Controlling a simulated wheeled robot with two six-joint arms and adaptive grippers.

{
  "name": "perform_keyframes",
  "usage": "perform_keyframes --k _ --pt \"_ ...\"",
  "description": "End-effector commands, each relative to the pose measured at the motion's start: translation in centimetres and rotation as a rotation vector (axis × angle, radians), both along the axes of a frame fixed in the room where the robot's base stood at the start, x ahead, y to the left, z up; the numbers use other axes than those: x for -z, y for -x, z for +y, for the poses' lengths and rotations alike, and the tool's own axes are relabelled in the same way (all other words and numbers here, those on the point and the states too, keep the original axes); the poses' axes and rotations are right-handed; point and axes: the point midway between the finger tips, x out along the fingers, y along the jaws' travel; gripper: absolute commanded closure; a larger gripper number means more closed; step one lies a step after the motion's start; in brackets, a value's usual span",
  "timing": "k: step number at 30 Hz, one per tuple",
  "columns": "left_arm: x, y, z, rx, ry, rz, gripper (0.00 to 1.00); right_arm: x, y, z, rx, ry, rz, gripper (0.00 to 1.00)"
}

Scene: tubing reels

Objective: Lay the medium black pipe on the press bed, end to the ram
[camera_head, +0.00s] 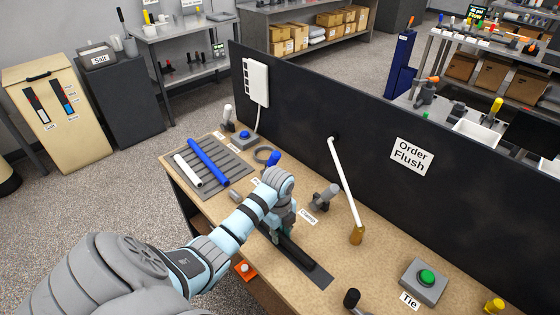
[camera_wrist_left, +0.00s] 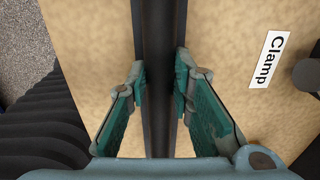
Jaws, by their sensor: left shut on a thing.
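The medium black pipe (camera_head: 293,249) lies lengthwise over a dark strip on the wooden bench, which looks like the press bed (camera_head: 318,281). My left gripper (camera_head: 280,222) is shut on the pipe from above, with my wrist hiding its far part. In the left wrist view the black pipe (camera_wrist_left: 160,40) runs straight between the two fingers (camera_wrist_left: 161,88), along the dark strip (camera_wrist_left: 183,18). I cannot tell if the pipe touches the bed. A grey fitting (camera_head: 236,196) sits by the bed's far end; whether it is the ram or meets the pipe is unclear. My right gripper is out of view.
A ribbed grey rack (camera_head: 229,161) holds a blue pipe (camera_head: 208,162) and a white pipe (camera_head: 188,170). A grey clamp (camera_head: 326,196) stands right of my wrist. A black partition (camera_head: 370,135) runs behind the bench. A green Tie button (camera_head: 427,278) is at right.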

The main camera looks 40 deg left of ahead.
Motion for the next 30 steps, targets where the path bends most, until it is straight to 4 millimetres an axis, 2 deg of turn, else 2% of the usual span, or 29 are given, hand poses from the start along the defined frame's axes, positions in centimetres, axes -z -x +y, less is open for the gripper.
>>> perform_keyframes --k 12,13,17,26,30 --pt "0.9 0.0 0.0 0.0 0.0 0.0 1.0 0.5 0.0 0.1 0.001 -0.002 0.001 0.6" --pt "0.9 0.0 0.0 0.0 0.0 0.0 0.78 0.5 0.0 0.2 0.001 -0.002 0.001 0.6" --pt "0.9 0.0 0.0 0.0 0.0 0.0 0.57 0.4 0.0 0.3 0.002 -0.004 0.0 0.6" --pt "0.7 0.0 0.0 0.0 0.0 -0.001 0.56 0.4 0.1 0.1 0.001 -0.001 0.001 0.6" --pt "-1.1 -0.1 0.1 0.002 -0.002 -0.004 0.56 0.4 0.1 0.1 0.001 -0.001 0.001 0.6"
